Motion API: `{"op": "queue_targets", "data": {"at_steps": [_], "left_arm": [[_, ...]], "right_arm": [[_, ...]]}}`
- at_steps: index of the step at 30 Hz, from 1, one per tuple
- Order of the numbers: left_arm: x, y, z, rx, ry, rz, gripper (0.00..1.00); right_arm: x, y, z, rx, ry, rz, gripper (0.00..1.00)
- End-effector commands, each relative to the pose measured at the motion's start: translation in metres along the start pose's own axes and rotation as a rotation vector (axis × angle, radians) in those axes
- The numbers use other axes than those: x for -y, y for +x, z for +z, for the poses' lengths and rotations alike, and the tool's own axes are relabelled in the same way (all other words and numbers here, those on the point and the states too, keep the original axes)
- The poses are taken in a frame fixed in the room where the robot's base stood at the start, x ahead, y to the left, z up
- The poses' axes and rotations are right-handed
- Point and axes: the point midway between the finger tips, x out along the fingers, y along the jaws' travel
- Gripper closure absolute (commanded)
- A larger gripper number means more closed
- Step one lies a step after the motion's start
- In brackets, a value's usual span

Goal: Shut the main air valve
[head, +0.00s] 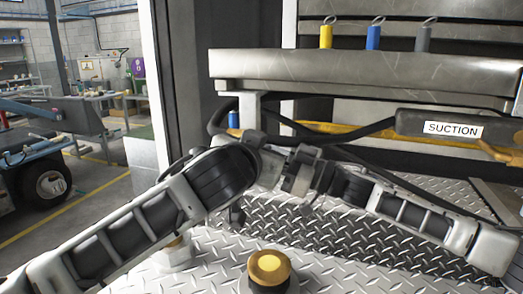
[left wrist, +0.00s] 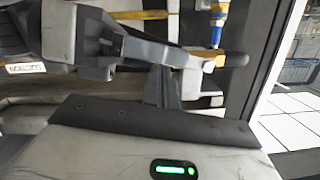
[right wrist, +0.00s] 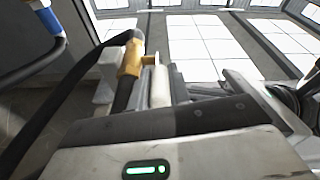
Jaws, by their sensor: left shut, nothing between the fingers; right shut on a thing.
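The air valve, a brass fitting with a blue band (left wrist: 216,36), shows at the top of the left wrist view. The blue band also shows in the head view (head: 234,118), left of the arms, and in the right wrist view (right wrist: 46,20). Its yellow lever (left wrist: 205,52) has a black end. In the right wrist view the yellow part (right wrist: 130,58) lies at the fingers of my right gripper (right wrist: 158,82), which is shut on it. My left gripper (left wrist: 163,88) is shut and empty, close beside the right one. In the head view the arms hide most of the lever.
A black hose (head: 215,118) loops beside the valve. A bar labelled SUCTION (head: 453,128) hangs at right. A metal shelf (head: 370,72) runs above the arms. A round yellow-topped knob (head: 268,264) stands on the tread-plate deck (head: 390,262). The workshop lies open at left.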

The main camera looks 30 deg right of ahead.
Motion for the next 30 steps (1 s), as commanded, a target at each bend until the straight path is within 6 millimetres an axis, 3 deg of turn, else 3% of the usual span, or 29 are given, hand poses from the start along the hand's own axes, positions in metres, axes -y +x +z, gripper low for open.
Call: {"op": "queue_targets", "data": {"at_steps": [18,19,21,30], "left_arm": [[0.001,0.008,0.015,0.014,0.058,-0.016,1.00],[0.001,0.008,0.016,0.015,0.058,-0.016,1.00],[0.001,0.008,0.017,0.017,0.057,-0.016,1.00],[0.001,0.008,0.017,0.019,0.056,-0.017,1.00]], "right_arm": [[0.002,0.001,-0.002,-0.005,-0.002,-0.005,1.00],[0.002,0.001,-0.002,-0.006,-0.002,-0.006,0.75],[0.002,0.001,-0.003,-0.007,-0.002,-0.007,0.59],[0.002,0.001,-0.006,-0.014,-0.002,-0.008,0.59]]}}
